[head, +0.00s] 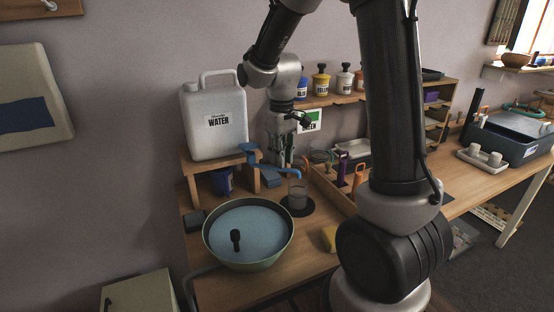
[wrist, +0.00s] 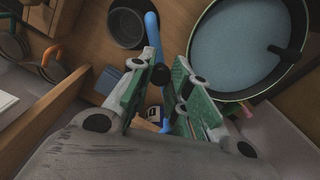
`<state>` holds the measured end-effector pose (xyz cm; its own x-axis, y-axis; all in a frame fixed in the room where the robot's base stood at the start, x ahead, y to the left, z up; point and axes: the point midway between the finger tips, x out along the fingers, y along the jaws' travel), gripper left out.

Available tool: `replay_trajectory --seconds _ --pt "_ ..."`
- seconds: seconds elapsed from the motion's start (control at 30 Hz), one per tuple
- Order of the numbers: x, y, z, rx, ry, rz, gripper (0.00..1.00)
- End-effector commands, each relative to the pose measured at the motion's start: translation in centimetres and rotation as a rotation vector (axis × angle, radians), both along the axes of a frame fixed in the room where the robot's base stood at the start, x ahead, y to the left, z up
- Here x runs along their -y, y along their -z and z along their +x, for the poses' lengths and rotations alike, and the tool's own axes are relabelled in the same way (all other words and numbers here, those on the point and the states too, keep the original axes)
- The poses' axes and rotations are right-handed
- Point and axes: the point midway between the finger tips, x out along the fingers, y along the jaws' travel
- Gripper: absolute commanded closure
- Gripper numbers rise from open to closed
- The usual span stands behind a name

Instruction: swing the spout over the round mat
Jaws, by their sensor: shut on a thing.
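The blue spout (head: 287,171) runs from the tap below the white water jug (head: 212,135) and ends in a down-turned tip. In the head view the tip appears above a clear jar (head: 298,196) on the dark round mat (head: 285,208). In the wrist view the spout (wrist: 152,32) passes beside the right edge of the round mat (wrist: 128,42); the exact overlap is hard to judge. My gripper (head: 281,163) is shut on the spout. Its green-padded fingers (wrist: 168,72) stand either side of it in the wrist view, partly hiding it.
A large green-rimmed basin of blue liquid (head: 262,233) with a dark handle stands in front. The wooden stand (head: 190,178) holds the jug. A wooden tool tray (head: 333,190) sits right of the mat.

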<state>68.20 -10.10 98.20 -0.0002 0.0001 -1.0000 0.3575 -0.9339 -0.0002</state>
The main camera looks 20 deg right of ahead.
Motion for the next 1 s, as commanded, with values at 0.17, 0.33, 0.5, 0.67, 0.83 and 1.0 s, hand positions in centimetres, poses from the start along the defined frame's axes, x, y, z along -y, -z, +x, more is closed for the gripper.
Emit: replay_trajectory --seconds 0.17,0.33,0.5,0.67,0.83,1.0 --pt "0.9 0.0 1.2 0.001 -0.142 -0.001 1.0" --pt "1.3 0.0 2.1 0.001 -0.252 -0.001 1.0" --pt "1.6 0.0 2.7 0.001 -0.327 -0.001 1.0" --pt "1.7 -0.1 3.1 0.002 -0.366 0.0 1.0" --pt "1.8 -0.1 3.2 0.002 -0.382 0.0 1.0" --pt "1.8 -0.1 3.2 0.004 -0.384 -0.001 1.0"
